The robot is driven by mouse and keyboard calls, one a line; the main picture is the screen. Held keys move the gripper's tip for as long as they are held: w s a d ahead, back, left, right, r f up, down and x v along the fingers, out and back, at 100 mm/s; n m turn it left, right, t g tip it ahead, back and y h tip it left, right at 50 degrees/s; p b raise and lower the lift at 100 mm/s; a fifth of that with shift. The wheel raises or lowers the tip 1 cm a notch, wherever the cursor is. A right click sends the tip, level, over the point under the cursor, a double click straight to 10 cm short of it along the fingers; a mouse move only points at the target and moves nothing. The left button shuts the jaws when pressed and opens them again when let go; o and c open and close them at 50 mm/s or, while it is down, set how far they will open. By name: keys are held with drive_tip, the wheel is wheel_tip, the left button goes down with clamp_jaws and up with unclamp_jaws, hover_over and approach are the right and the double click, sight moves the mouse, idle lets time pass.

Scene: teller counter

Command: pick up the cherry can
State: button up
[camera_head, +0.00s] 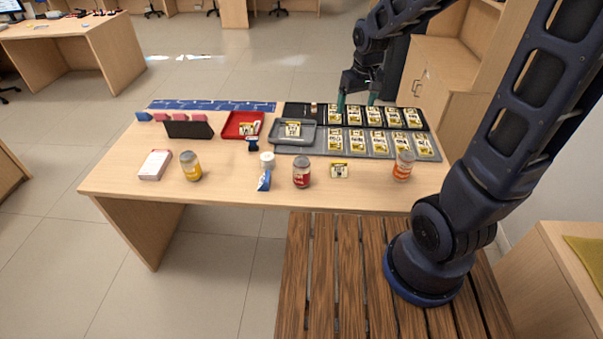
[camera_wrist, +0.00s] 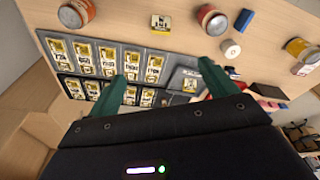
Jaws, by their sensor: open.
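The cherry can (camera_head: 301,173) looks like the jar-shaped can with a dark red label, standing upright near the front edge of the counter (camera_head: 230,190), right of its middle. It also shows at the top of the wrist view (camera_wrist: 212,20). My gripper (camera_head: 356,101) is open and empty, with its green fingers apart and pointing down above the back of the card trays. It is well behind and to the right of the can, not touching it. In the wrist view my fingers (camera_wrist: 163,72) frame part of the trays.
An orange-labelled can (camera_head: 402,166) and a yellow one (camera_head: 190,166) stand on either side. Card trays (camera_head: 379,155) fill the back right; a red tray (camera_head: 230,129) sits behind.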

drive_tip(key=a+f+n+g, duration=0.1)
drive_tip(key=a+f+n, duration=0.1)
drive_tip(key=a+f, duration=0.6)
drive_tip(key=n, duration=0.2)
hover_over(301, 161)
drive_tip(key=shift+g+h, duration=0.4)
wheel_tip(301, 161, down, 9)
drive_tip(key=shift+f, duration=0.1)
wheel_tip(301, 161, down, 4)
drive_tip(key=shift+s+f, duration=0.1)
drive_tip(key=shift+f, duration=0.1)
drive_tip(key=shift+w+f, duration=0.2)
drive_tip(key=shift+f, duration=3.05)
drive_tip(key=c, duration=1.3)
drive_tip(key=shift+r, duration=0.1)
